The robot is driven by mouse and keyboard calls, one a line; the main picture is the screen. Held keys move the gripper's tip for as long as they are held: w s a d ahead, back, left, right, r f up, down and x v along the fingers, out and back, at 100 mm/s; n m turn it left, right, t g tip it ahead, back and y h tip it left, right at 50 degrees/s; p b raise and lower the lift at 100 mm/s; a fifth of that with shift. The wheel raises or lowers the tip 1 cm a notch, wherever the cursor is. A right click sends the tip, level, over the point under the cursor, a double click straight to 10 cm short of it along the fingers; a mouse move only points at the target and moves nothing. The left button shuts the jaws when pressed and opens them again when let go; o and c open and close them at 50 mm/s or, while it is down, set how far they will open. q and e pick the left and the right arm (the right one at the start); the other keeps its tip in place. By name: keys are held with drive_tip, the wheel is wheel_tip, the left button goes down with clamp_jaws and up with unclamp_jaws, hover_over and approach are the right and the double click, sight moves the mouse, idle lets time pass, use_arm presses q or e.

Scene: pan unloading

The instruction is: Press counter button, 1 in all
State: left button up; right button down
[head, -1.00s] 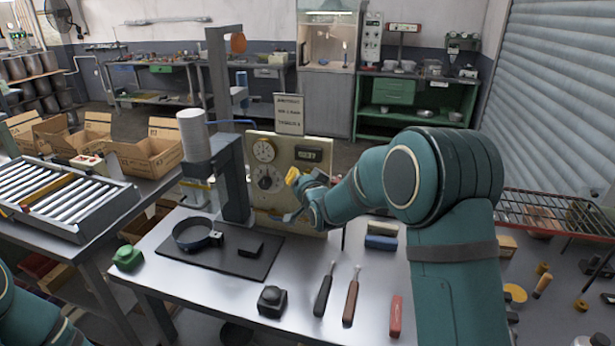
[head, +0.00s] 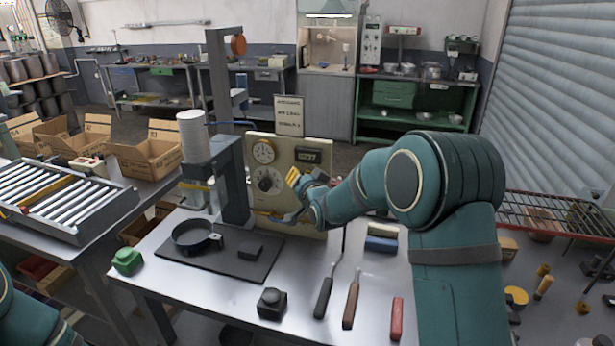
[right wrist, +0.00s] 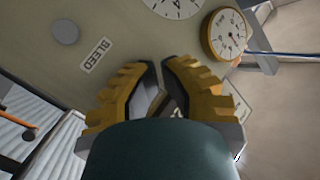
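The cream control panel (head: 317,220) stands at the back of the workbench, with a gauge (head: 263,152), a dark knob on a dial (head: 266,182) and a small counter display (head: 307,156). My right gripper (head: 287,195) is in front of the panel, below the display. In the right wrist view its yellow fingertips (right wrist: 163,66) come together with nothing clearly between them. Contact with the panel cannot be told. A grey round button (right wrist: 65,32) by a BLEED label shows left of the fingers. The counter button is not identifiable; the gripper covers part of the panel. My left gripper is out of view.
A black pan (head: 196,237) lies on a dark mat (head: 195,258) beside a press column (head: 232,185). A roller conveyor (head: 60,195) is at left.

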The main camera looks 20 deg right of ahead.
drive_tip(key=shift+w, duration=0.15)
idle(0.5)
drive_tip(key=shift+s+a+b, duration=0.4)
drive_tip(key=shift+s+b, duration=0.2)
drive_tip(key=shift+s, duration=0.15)
drive_tip(key=s+a+b, duration=0.1)
drive_tip(key=s, duration=0.1)
drive_tip(key=s+a, duration=0.1)
drive_tip(key=s, duration=0.1)
drive_tip(key=shift+a+b, duration=0.35)
drive_tip(key=shift+a, duration=0.05)
drive_tip(key=shift+r, duration=0.1)
idle(0.4)
